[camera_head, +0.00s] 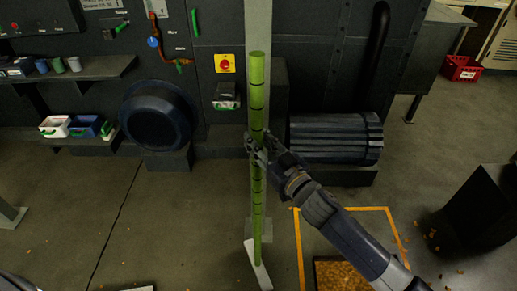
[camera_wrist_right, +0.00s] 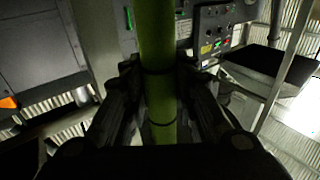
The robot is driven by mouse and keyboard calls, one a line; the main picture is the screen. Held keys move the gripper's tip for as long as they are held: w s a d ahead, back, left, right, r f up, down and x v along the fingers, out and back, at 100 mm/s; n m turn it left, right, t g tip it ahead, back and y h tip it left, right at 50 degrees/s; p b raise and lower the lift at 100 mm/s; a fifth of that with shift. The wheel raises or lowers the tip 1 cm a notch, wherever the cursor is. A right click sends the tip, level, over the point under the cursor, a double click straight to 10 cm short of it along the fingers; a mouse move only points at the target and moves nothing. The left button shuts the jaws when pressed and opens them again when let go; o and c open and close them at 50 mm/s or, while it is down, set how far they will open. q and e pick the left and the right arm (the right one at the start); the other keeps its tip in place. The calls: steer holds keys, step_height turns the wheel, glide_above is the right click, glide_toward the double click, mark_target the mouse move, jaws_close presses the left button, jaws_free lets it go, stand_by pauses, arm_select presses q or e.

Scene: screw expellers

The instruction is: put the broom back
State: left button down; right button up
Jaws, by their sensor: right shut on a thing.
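The broom's green handle (camera_head: 257,95) with dark rings stands nearly upright in the middle of the head view. Its lower end meets a pale flat piece (camera_head: 257,265) near the floor; I cannot tell whether this is the broom head. My right gripper (camera_head: 258,150) is shut around the handle about midway along it. In the right wrist view the green handle (camera_wrist_right: 158,50) runs between the two fingers (camera_wrist_right: 160,95) of the gripper. My left gripper is not in view.
A pale post (camera_head: 258,25) and dark machine panel stand behind the handle. A dark round basin (camera_head: 157,113) and a ribbed drum (camera_head: 335,138) are at either side. A yellow floor outline (camera_head: 299,250) surrounds a brown-filled tray at lower right. Floor at left is mostly clear.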

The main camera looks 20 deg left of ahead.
steer(key=shift+r, duration=0.1)
steer(key=shift+f, duration=0.25)
steer(key=o, duration=1.1)
steer(key=shift+c, duration=0.2)
steer(key=shift+s, duration=0.1)
steer(key=shift+d+r, duration=0.1)
steer(key=v, duration=1.2)
